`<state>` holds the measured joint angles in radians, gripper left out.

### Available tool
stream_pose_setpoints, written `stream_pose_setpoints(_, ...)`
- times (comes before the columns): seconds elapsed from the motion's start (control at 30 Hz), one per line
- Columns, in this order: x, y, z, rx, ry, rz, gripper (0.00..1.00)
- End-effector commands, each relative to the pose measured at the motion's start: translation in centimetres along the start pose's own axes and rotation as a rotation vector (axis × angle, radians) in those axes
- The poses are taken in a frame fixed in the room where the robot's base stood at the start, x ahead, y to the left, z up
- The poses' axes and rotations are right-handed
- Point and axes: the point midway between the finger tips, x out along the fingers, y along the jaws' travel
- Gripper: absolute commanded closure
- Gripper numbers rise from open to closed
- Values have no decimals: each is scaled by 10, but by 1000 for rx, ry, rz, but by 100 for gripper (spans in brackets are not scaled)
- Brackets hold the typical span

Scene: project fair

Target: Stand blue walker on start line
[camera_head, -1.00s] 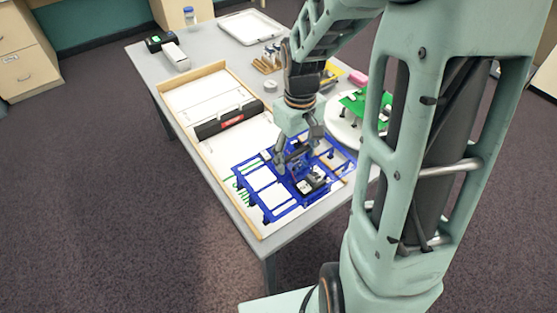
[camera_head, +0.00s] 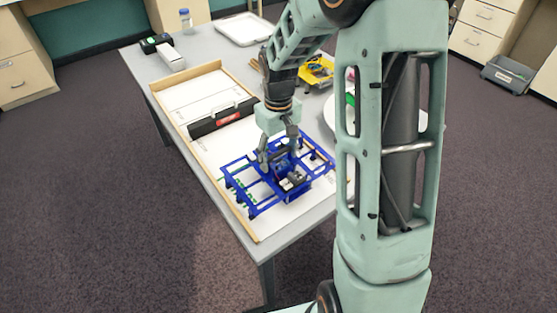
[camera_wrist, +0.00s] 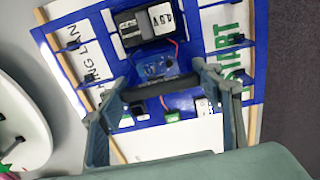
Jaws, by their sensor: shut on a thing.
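The blue walker (camera_head: 262,207) is a wide open frame with short legs, with a dark battery box (camera_wrist: 148,23) and a small blue board (camera_wrist: 160,66) in its middle. My gripper (camera_head: 277,150) points down and is shut on the walker's middle; in the wrist view the fingers (camera_wrist: 165,108) sit either side of a dark bar. The walker is over the near end of the wood-edged track. Green START lettering (camera_wrist: 232,40) shows through the frame's right side in the wrist view. The start line is mostly hidden. I cannot tell whether the feet touch the track.
The track's wooden rim (camera_head: 213,187) encloses white lanes, with a black barrier (camera_head: 222,119) across them beyond the walker. A white round plate (camera_head: 425,125) stands right, partly behind my arm. A yellow item (camera_head: 318,70) and a white tray (camera_head: 243,29) lie farther back.

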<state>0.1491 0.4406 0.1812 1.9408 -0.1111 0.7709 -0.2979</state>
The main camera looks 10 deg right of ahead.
Motion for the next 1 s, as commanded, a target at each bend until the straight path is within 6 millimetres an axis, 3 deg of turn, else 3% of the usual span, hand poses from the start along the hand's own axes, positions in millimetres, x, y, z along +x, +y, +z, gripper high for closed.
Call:
stream_pose_setpoints(0.37, 3, 0, -1, 0, 2, 1, 70)
stream_pose_setpoints(0.4, 3, 0, 0, 0, 1, 1, 37)
stream_pose_setpoints(0.53, 3, 0, 0, 0, 1, 1, 23)
stream_pose_setpoints(0.83, 1, 0, 0, 0, 1, 1, 23)
stream_pose_setpoints(1.0, -16, 1, -1, 1, 5, 3, 23)
